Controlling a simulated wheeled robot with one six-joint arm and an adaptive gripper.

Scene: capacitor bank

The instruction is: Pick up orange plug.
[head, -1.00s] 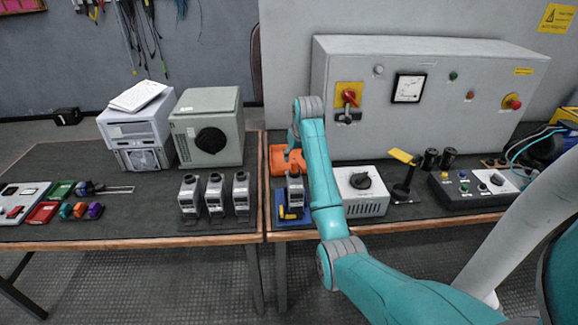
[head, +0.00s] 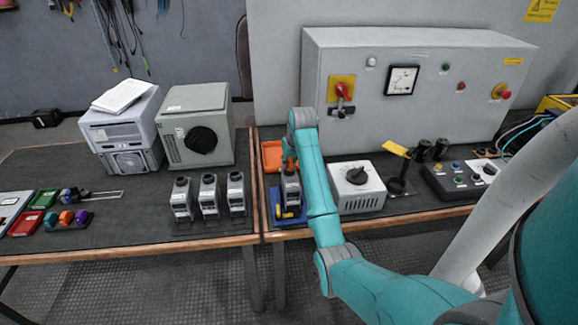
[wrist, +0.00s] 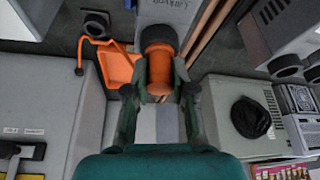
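The orange plug (wrist: 157,66), a short orange cylinder with a dark end, lies between the two fingers of my gripper (wrist: 159,78) in the wrist view. The fingers press close on both of its sides, and its lower end is partly hidden by them. In the head view my gripper (head: 289,158) points down over a grey upright unit (head: 291,187) on a blue base (head: 276,206). The plug is hard to make out there, with the arm and the orange tray close by.
An orange tray (head: 271,153) lies behind the grey unit. A white box with a black knob (head: 355,190) stands close on the right, and several grey units (head: 209,196) stand on the left. A large grey cabinet (head: 430,110) rises behind.

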